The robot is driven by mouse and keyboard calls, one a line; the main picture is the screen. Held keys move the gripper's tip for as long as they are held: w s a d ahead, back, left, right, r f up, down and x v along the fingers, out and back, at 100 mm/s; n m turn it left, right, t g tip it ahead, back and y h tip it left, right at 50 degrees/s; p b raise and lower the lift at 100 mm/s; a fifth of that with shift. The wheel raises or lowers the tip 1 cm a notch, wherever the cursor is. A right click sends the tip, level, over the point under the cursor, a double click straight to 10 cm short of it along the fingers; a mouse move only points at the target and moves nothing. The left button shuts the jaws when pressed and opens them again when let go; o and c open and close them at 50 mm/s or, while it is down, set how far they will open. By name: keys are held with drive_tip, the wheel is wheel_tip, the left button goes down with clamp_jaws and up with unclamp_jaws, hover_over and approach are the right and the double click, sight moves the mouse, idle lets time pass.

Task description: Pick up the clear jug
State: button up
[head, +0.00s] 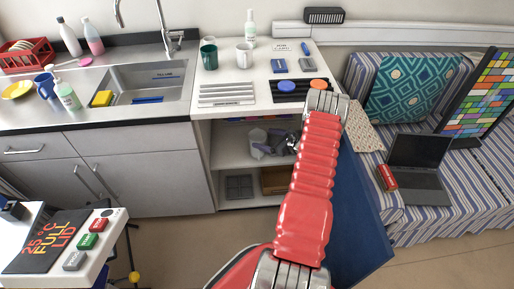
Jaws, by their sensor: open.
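A pale, see-through vessel that looks like the clear jug (257,136) stands on the upper shelf inside the open cabinet under the white counter. It is small in the view, and purple and dark items cover part of its lower right side. My gripper (289,143) is at the shelf opening, just right of the vessel and apart from it in the picture. It is small, dark and partly hidden by my red arm. It is open, with nothing seen between the fingers. I cannot tell its exact depth relative to the vessel.
The white counter (225,76) above the shelf holds mugs, a bottle and metal strips. A lower shelf holds a dark grid (238,186) and a brown box (274,180). A blue panel (358,215) stands right of the opening. A control box (62,243) is at front left.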

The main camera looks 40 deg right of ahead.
sight(252, 135)
drive_tip(key=shift+d+x, duration=0.2)
drive_tip(key=shift+x, duration=2.4)
drive_tip(key=c, duration=1.5)
